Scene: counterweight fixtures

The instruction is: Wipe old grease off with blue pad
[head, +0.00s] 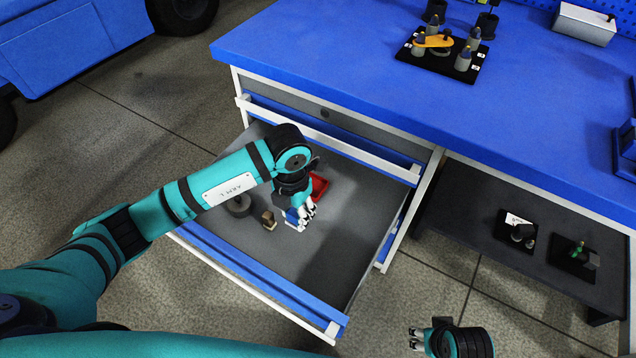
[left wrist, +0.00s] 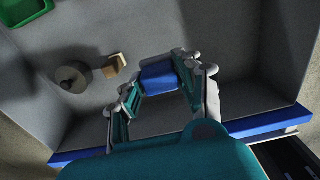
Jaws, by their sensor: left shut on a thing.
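The blue pad (head: 292,216) is in my left gripper (head: 301,215), over the open drawer. In the left wrist view the pad (left wrist: 159,76) sits between the fingertips of the shut left gripper (left wrist: 160,82). In the head view my fingers partly cover it. Whether it touches the drawer floor I cannot tell. My right gripper (head: 415,339) is low at the bottom edge, away from the bench, with nothing seen in it. I cannot make out any grease in these views.
The open drawer (head: 345,225) also holds a red tray (head: 319,186), a grey round weight (head: 239,206) and a small tan block (head: 268,219). A green bin (left wrist: 22,10) shows in the wrist view. A black fixture plate (head: 430,62) stands on the blue bench (head: 330,50).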

